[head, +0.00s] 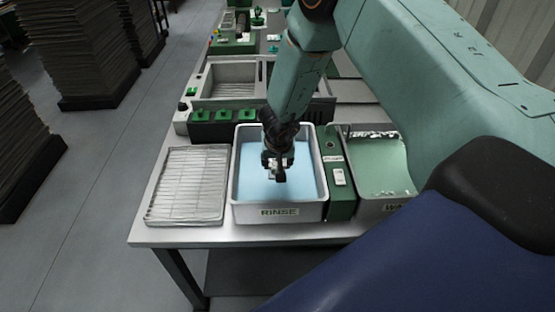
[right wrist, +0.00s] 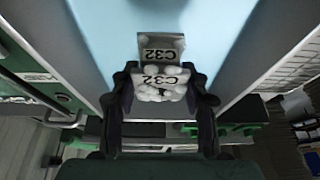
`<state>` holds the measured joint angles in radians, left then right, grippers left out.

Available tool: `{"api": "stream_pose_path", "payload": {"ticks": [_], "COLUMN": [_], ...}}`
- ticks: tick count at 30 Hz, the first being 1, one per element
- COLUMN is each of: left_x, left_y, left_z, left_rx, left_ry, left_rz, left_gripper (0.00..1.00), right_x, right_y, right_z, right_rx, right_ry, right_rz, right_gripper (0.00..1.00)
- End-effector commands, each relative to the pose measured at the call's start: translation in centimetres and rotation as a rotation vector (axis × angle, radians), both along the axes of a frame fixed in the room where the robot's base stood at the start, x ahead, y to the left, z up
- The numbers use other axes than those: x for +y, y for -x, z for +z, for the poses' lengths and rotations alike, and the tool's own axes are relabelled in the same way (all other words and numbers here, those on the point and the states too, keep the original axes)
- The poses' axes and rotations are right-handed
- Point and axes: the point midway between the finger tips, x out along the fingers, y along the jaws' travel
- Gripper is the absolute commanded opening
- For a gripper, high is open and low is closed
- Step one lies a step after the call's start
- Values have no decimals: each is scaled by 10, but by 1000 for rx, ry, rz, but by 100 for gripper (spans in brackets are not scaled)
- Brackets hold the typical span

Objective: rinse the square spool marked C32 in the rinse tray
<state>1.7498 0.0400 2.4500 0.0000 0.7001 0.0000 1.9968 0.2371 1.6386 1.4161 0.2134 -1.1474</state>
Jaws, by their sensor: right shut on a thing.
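My right gripper (head: 278,168) is over the middle of the white tray labelled RINSE (head: 240,211), which holds pale blue liquid. It points down and is shut on the square spool (right wrist: 160,84), which sits between its two fingers in the right wrist view. White suds cling to the spool around a C32 marking. A second C32 marking shows on a grey face just beyond it; I cannot tell if that is a reflection. In the head view the spool is small and mostly hidden, so whether it touches the liquid is unclear. My left gripper is not in view.
A wire drying rack (head: 186,185) lies left of the rinse tray. A green box (head: 341,196) stands on its right, then a green-lined basin with foam (head: 378,168). Behind are a row of green blocks (head: 226,116) and a grey open bin (head: 234,82).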

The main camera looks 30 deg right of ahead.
Motion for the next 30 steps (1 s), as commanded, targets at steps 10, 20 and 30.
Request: {"api": "stream_pose_path", "payload": {"ticks": [10, 20, 30], "left_x": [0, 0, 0], "left_y": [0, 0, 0], "left_z": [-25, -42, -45], "left_rx": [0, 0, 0], "left_ry": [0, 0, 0], "left_rz": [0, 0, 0], "left_gripper": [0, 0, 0], "right_x": [0, 0, 0], "right_y": [0, 0, 0], "right_z": [-36, -62, -67], "right_rx": [0, -1, -1], "right_ry": [0, 1, 0], "right_rz": [0, 1, -1], "right_gripper": [23, 23, 23]}}
